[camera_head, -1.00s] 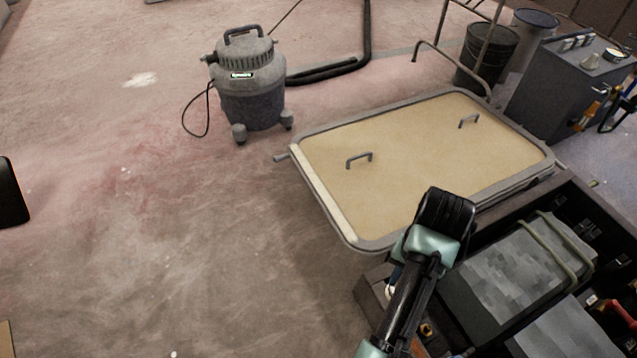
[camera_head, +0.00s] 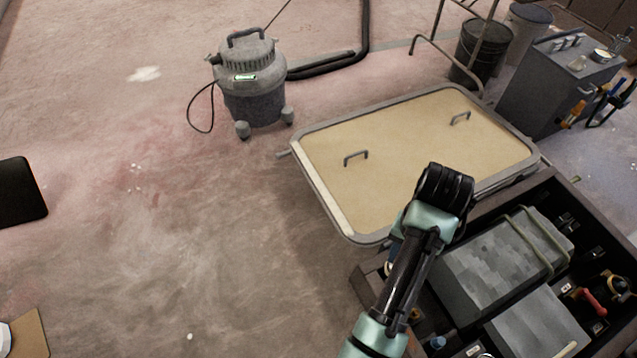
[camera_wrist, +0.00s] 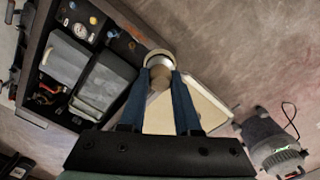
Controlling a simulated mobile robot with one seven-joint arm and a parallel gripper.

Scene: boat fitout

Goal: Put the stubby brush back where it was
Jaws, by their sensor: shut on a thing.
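In the wrist view my gripper (camera_wrist: 160,80) has its blue fingers closed around a small round thing, which I take for the stubby brush (camera_wrist: 160,72). It has a tan, knob-like end with a pale ring around it. The rest of it is hidden behind that end. In the head view my arm reaches over the near side of the dark, open compartment box (camera_head: 357,281); the fingers and brush are mostly hidden behind the arm. The box also shows at the upper left of the wrist view (camera_wrist: 32,62). I cannot tell which compartment the brush came from.
The box holds grey cases (camera_head: 500,262) and small tools. A tan panel with two handles (camera_head: 410,145) lies beyond it. A shop vacuum (camera_head: 252,85) stands on the floor; buckets (camera_head: 482,50) and a grey cabinet (camera_head: 545,85) stand at the back right. Floor at left is mostly clear.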

